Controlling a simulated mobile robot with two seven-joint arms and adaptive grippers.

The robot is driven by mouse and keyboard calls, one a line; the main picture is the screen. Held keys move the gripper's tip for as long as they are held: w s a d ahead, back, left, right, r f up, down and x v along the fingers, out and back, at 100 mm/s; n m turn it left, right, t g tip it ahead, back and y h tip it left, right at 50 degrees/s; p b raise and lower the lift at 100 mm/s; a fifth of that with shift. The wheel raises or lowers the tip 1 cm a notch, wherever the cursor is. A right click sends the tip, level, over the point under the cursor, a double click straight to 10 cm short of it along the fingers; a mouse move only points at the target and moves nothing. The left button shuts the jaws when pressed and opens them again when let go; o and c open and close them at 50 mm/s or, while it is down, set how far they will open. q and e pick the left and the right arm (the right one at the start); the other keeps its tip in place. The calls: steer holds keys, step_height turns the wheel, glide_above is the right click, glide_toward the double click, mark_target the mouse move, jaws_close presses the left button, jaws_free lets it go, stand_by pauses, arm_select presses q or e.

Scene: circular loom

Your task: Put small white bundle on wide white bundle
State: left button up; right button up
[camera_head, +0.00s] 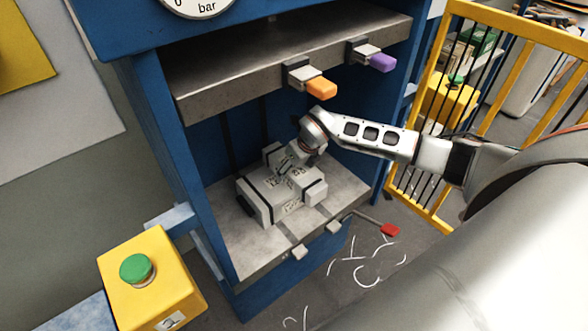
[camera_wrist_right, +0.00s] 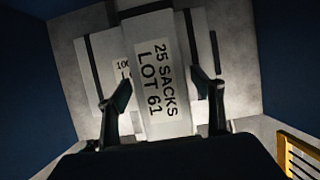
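The small white bundle (camera_wrist_right: 151,30), labelled "25 SACKS LOT 61", lies across the wide white bundle (camera_wrist_right: 100,60) in the right wrist view. The wide white bundle has dark straps and also shows in the head view (camera_head: 258,204), on the press's lower plate. In the head view my right gripper (camera_head: 298,155) reaches in from the right, over the bundles. Whether the small bundle rests fully on the wide one is hard to tell. My left gripper is not in view.
The blue press frame (camera_head: 168,140) encloses the bundles, with a grey upper plate (camera_head: 225,82) above. Orange (camera_head: 321,88) and purple (camera_head: 383,63) handles stick out from it. A yellow box with green button (camera_head: 137,269) stands front left. A yellow barrier (camera_head: 428,215) is at right.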

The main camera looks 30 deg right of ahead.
steer(key=shift+s+r, duration=0.1)
steer(key=shift+r, duration=0.35)
steer(key=v, duration=1)
steer(key=shift+s+r, duration=0.3)
steer(key=shift+r, duration=0.25)
steer(key=shift+s+f, duration=0.1)
